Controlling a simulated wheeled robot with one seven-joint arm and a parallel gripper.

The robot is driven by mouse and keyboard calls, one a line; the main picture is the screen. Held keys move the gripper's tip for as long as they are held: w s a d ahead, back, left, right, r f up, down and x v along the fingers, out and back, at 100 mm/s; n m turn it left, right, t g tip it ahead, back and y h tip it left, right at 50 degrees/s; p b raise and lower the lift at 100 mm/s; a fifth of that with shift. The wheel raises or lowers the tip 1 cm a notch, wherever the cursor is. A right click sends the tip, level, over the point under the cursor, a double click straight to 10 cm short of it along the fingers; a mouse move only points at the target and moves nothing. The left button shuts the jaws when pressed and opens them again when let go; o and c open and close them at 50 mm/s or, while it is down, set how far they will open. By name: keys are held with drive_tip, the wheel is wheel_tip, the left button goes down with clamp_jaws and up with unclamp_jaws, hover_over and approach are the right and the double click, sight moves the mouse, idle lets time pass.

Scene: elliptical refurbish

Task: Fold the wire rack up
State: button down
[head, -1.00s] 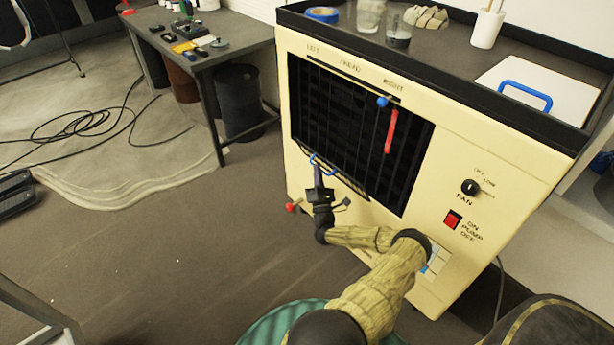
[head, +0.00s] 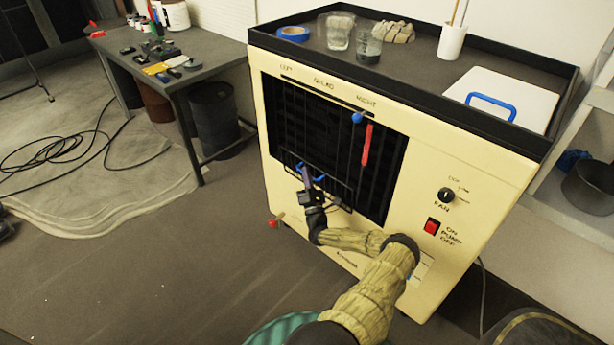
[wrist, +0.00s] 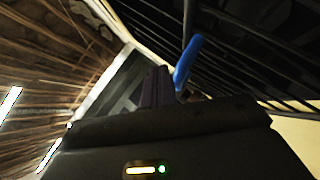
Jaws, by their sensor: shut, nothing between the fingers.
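The wire rack (head: 343,188) is a thin black wire frame at the lower edge of the dark grille on the cream cooler (head: 472,222). A blue grip (head: 319,178) is on the rack's front wire. In the head view the rack stands out from the grille at a low angle; its exact tilt is hard to tell. My gripper (head: 306,171) is at the blue grip, its fingers shut and empty. In the wrist view the dark fingers (wrist: 156,86) are together just left of the blue grip (wrist: 187,64). Whether they touch it is unclear.
A blue-knobbed lever (head: 357,118) and a red strip (head: 367,145) are in front of the grille. A red-ended rod (head: 273,223) sticks out low on the left. The cooler's top tray holds jars and a white lid with a blue handle (head: 493,104).

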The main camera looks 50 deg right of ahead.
wheel_tip(320, 180, up, 10)
drive_tip(key=p, duration=0.2)
idle(0.5)
drive_tip(key=shift+w, duration=0.1)
idle(0.3)
